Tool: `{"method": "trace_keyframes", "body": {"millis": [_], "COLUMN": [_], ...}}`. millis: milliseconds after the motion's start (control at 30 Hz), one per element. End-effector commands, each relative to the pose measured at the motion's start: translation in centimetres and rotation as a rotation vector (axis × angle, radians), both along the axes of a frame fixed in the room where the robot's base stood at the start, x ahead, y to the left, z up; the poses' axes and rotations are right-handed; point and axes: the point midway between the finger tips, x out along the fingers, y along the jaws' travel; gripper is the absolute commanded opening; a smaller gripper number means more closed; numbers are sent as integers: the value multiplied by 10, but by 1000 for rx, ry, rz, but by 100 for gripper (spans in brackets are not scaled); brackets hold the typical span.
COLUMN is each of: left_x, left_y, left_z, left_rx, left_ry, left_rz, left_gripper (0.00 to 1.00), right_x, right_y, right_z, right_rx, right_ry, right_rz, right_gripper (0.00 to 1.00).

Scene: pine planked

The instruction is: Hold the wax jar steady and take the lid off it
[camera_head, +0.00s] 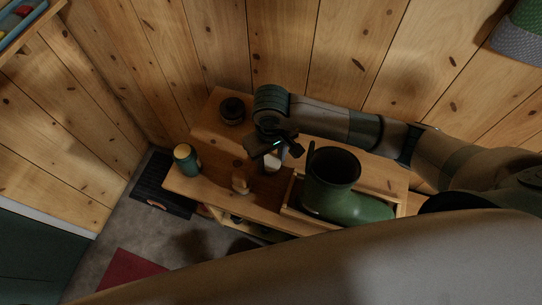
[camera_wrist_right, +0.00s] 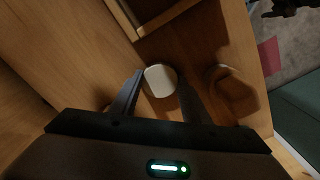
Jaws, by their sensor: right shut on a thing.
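A small jar with a round pale lid, which looks like the wax jar (camera_head: 272,160), stands on the wooden bench top. Its pale lid (camera_wrist_right: 160,80) shows from above in the right wrist view. My right gripper (camera_head: 274,151) reaches down over the jar from the back right. In the right wrist view its two fingers (camera_wrist_right: 160,92) lie on either side of the jar and are shut on it. The jar's lower part is mostly hidden. A dark claw-like shape (camera_wrist_right: 290,8) at the wrist view's top edge may be my left gripper; its jaws cannot be made out.
A green tin with a yellow top (camera_head: 186,160) stands at the bench's left end. A dark round pot (camera_head: 232,110) is at the back. A small wooden item (camera_head: 240,183) stands near the front edge.

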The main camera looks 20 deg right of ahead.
Motion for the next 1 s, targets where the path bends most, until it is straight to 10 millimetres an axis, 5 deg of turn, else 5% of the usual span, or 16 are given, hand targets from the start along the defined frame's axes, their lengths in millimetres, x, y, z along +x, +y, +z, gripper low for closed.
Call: {"method": "trace_keyframes", "body": {"millis": [433, 467, 533, 1000], "left_x": [0, 0, 0, 0], "left_y": [1, 1, 1, 1], "left_z": [-7, -5, -5, 1], "left_rx": [1, 1, 1, 1], "left_ry": [0, 0, 1, 1], "left_rz": [0, 0, 0, -1], "left_gripper": [69, 69, 69, 69], "right_x": [0, 0, 0, 0], "right_y": [0, 0, 0, 0], "right_z": [-4, -3, -3, 1], "right_rx": [0, 1, 1, 1], "right_ry": [-1, -1, -1, 0], "right_rz": [-1, -1, -1, 0], "right_gripper": [16, 50, 61, 61]}}
